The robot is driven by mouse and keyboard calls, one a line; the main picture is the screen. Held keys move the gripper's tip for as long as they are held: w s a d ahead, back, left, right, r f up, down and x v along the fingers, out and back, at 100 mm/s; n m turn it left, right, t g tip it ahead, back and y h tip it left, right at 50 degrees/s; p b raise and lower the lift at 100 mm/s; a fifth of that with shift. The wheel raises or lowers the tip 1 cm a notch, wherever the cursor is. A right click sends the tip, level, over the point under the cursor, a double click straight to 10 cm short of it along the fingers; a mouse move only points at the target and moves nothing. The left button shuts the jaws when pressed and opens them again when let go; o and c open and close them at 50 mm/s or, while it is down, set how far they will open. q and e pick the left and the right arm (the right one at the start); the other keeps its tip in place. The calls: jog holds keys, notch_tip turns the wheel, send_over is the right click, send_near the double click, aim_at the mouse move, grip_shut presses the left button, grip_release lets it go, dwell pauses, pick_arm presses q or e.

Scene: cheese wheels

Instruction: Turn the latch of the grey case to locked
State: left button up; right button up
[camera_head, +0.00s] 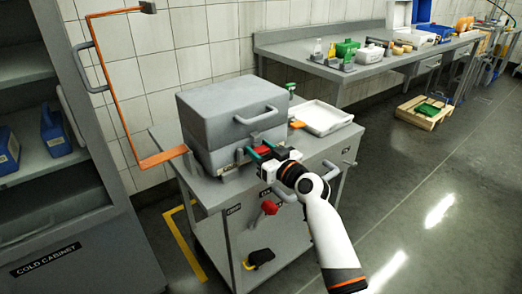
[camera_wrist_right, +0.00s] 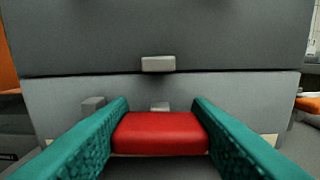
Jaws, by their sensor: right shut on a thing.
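The grey case (camera_head: 215,115) stands closed on top of a grey cabinet, with a handle on its upper part. It also fills the wrist view (camera_wrist_right: 60,105), where a dark seam separates its upper and lower parts. The red latch (camera_wrist_right: 160,134) is on the front of the case, between the teal fingers of my right gripper (camera_wrist_right: 160,138). The fingers are shut on it from both sides. In the head view my right gripper (camera_head: 260,155) reaches the case front from the lower right and partly hides the latch. My left gripper is not in view.
A white tray (camera_head: 325,118) lies right of the case on the grey cabinet (camera_head: 205,188). An orange bar frame (camera_head: 113,85) stands to the left, by the cold cabinet (camera_head: 70,255). A long bench (camera_head: 290,46) with several items is behind.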

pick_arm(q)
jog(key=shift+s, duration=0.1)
pick_arm(e)
jog(key=shift+m, duration=1.2)
jog(key=shift+m+p, duration=0.4)
jog(key=shift+m, duration=0.3)
jog(key=shift+d+f+m+p, duration=0.1)
jog(key=shift+m+p, duration=0.2)
jog(key=shift+m, duration=1.1)
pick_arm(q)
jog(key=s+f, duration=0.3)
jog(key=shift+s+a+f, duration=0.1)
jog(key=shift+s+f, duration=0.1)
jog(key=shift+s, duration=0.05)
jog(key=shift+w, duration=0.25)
pick_arm(e)
jog(key=o, duration=0.7)
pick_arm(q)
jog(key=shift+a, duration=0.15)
